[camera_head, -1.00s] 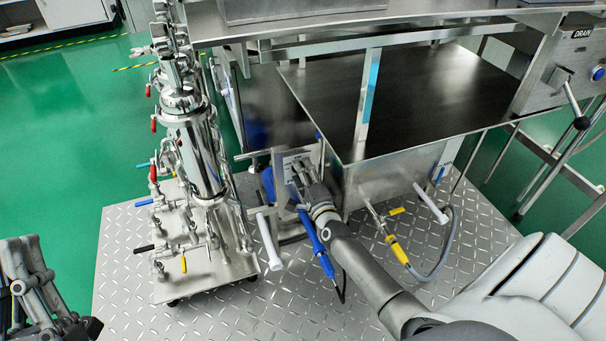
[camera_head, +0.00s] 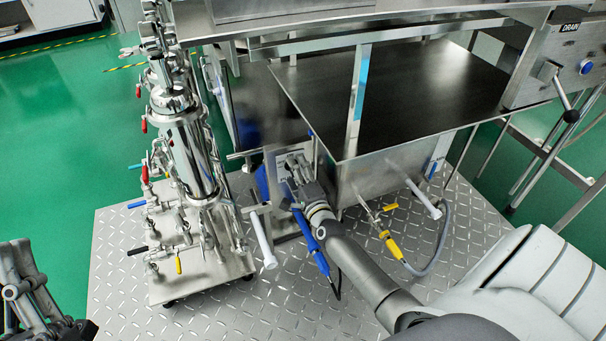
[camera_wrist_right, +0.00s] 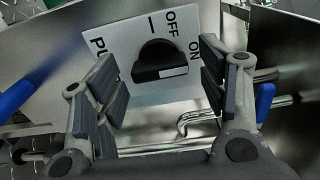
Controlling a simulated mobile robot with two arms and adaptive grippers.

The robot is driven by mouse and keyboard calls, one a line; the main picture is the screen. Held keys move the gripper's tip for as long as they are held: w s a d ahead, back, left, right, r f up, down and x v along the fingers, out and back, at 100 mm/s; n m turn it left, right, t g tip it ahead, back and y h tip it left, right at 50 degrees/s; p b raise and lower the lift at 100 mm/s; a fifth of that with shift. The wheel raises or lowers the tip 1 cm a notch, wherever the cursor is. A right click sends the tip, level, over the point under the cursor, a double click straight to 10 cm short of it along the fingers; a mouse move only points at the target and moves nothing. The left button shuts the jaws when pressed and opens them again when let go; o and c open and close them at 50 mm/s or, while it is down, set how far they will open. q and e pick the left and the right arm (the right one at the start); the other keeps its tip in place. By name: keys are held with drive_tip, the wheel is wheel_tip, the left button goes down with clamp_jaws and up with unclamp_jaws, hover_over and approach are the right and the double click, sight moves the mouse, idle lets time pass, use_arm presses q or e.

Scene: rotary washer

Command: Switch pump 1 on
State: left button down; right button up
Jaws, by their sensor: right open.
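The pump switch is a black rotary knob (camera_wrist_right: 160,62) on a white label plate (camera_wrist_right: 120,32) marked OFF and ON, with a partly hidden word starting "PU". The plate shows small in the head view (camera_head: 284,160). My right gripper (camera_wrist_right: 162,85) is open, with one finger on each side of the knob in the wrist view; I cannot tell whether either finger touches it. In the head view the right gripper (camera_head: 297,170) reaches the plate and hides the knob. My left gripper (camera_head: 45,290) is at the lower left edge, away from the switch, its fingers unclear.
A steel filter stand (camera_head: 190,150) with coloured valve handles stands left of the switch. A steel table (camera_head: 400,90) overhangs on the right. A blue-handled hose piece (camera_head: 305,229) hangs beside my right wrist. Checker-plate floor (camera_head: 210,315) is open in front.

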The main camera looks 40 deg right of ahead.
drive_tip(key=v, duration=1.1)
drive_tip(key=shift+s, duration=0.3)
drive_tip(key=shift+a, duration=0.15)
